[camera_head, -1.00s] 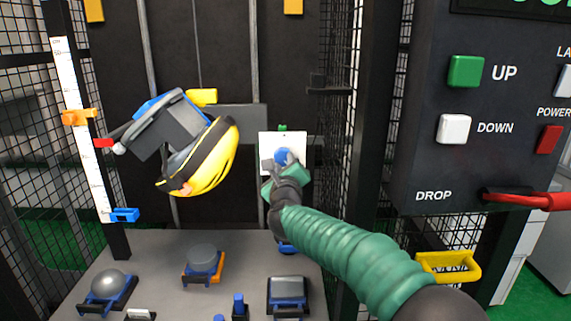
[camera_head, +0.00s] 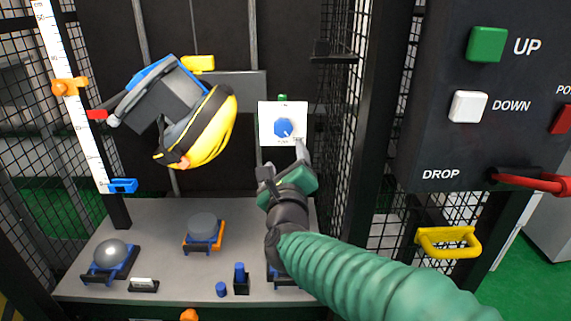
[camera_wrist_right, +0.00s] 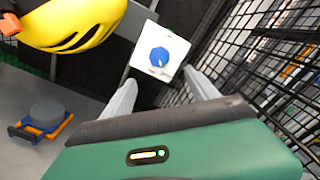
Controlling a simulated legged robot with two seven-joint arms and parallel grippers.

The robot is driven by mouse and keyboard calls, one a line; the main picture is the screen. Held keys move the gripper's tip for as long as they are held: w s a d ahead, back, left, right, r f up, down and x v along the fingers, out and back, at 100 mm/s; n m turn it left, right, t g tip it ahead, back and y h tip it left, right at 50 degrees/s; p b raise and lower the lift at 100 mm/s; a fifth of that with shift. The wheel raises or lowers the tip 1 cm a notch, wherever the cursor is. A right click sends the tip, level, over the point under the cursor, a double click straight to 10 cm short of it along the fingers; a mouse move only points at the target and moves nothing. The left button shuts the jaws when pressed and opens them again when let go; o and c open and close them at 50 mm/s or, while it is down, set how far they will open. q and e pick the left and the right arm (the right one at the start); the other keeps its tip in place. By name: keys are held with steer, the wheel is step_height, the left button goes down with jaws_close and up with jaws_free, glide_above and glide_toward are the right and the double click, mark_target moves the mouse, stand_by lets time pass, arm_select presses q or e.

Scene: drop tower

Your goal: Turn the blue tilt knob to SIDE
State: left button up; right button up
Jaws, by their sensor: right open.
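The blue tilt knob (camera_head: 283,127) sits on a white square plate (camera_head: 269,110) at the back of the tower. A pale pointer mark on it points to the lower right. The plate's labels are too small to read surely. The knob also shows in the right wrist view (camera_wrist_right: 159,57), uncovered, beyond the fingers. My right gripper (camera_head: 284,164) is below and in front of the plate, apart from the knob. Its two pale fingers (camera_wrist_right: 160,80) are spread with nothing between them. My left gripper is not in view.
A yellow helmeted headform (camera_head: 203,135) hangs left of the plate. Several blue-based fixtures stand on the grey table (camera_head: 160,212) below. A mesh wall (camera_head: 338,90) is close on the right, with a control box (camera_head: 430,130) and yellow handle (camera_head: 447,241) beyond it.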

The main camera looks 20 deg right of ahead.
steer(key=v, duration=0.4)
steer(key=shift+s+d, duration=0.1)
steer(key=shift+d, duration=0.05)
steer(key=shift+f, duration=0.1)
